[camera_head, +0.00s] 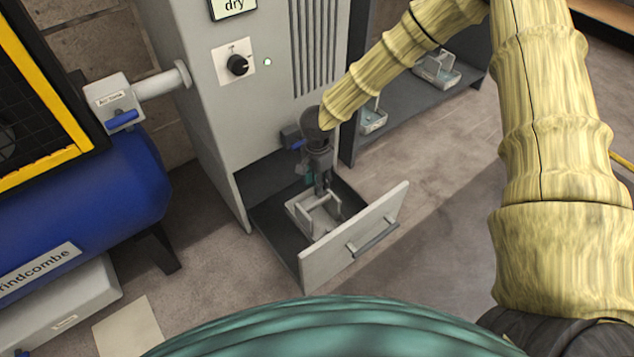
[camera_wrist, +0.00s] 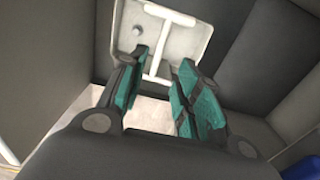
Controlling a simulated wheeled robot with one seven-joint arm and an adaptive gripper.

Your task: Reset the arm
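My gripper (camera_head: 322,188) reaches down into the open drawer of the grey cabinet in the head view. In the wrist view its two teal-padded fingers (camera_wrist: 160,75) stand apart with a gap between them. A pale tray with a raised bar handle (camera_head: 303,222) sits in the drawer below the gripper. It also shows in the wrist view (camera_wrist: 188,40), with its bar in line with the gap between the fingers. I cannot tell whether the fingertips are around the bar or just above it. My fingertips are small and partly hidden in the head view.
The drawer front (camera_head: 340,258) with its handle stands pulled out. The grey cabinet (camera_head: 215,110) with a knob and "dry" sign rises behind. A shelf (camera_head: 420,95) with similar trays is at right. A blue tank (camera_head: 75,215) stands at left. Floor at right is clear.

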